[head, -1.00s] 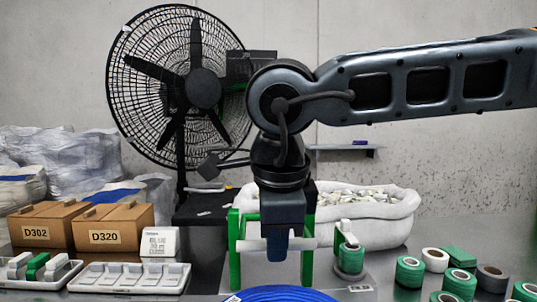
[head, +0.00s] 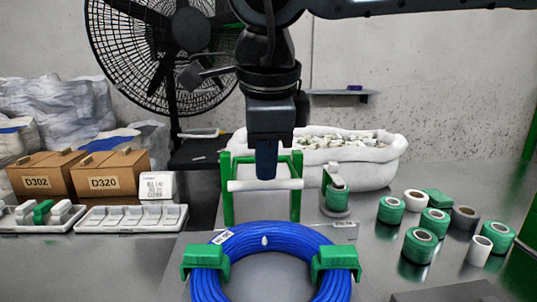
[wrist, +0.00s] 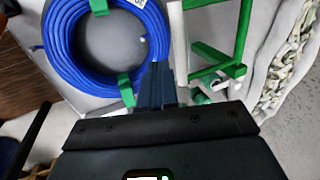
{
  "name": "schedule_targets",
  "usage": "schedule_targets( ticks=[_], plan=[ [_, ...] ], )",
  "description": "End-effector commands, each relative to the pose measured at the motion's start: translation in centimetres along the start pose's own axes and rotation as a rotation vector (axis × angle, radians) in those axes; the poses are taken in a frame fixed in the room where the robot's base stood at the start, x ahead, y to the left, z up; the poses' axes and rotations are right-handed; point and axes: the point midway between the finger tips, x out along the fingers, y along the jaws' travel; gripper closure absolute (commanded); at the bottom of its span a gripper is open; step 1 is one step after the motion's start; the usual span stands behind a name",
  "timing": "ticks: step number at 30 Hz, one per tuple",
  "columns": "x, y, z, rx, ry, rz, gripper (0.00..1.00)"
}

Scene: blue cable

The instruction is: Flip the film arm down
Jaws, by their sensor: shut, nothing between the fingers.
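The film arm appears to be the green frame (head: 227,205) with a white roller (head: 262,185) across it, standing behind the blue cable coil (head: 280,240). Its uprights stand on the steel table. My gripper (head: 266,176) points down, shut and empty, with its tip just above the roller in the head view. I cannot tell whether it touches. In the wrist view my gripper (wrist: 157,85) lies between the coil (wrist: 60,55) and the roller (wrist: 178,45), close beside the roller. The green frame (wrist: 215,57) is to its right.
A green film roll on a holder (head: 336,197) stands right of the frame. Several loose rolls (head: 435,221) lie further right. Green clips (head: 335,260) hold the coil. Cartons (head: 112,174) and white trays (head: 131,218) are at left, a white sack (head: 355,150) behind.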

Motion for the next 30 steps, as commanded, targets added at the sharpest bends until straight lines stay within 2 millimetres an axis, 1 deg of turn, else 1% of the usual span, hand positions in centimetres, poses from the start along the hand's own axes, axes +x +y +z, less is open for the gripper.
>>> schedule_targets(
  ticks=[1,6,9,12,18,30],
  plan=[
    [-0.4,1.3,-0.1,-0.007,0.002,0.002,1.0],
    [-2.2,4.4,-0.1,-0.007,0.002,0.0,1.0],
    [-3.0,5.9,-0.1,-0.005,0.002,0.001,1.0],
    [-3.5,6.9,-0.1,-0.004,0.002,0.001,1.0],
    [-4.1,7.9,-0.1,-0.002,0.002,0.001,1.0],
    [-4.1,7.9,-0.1,-0.002,0.001,0.002,1.0]
  ],
)
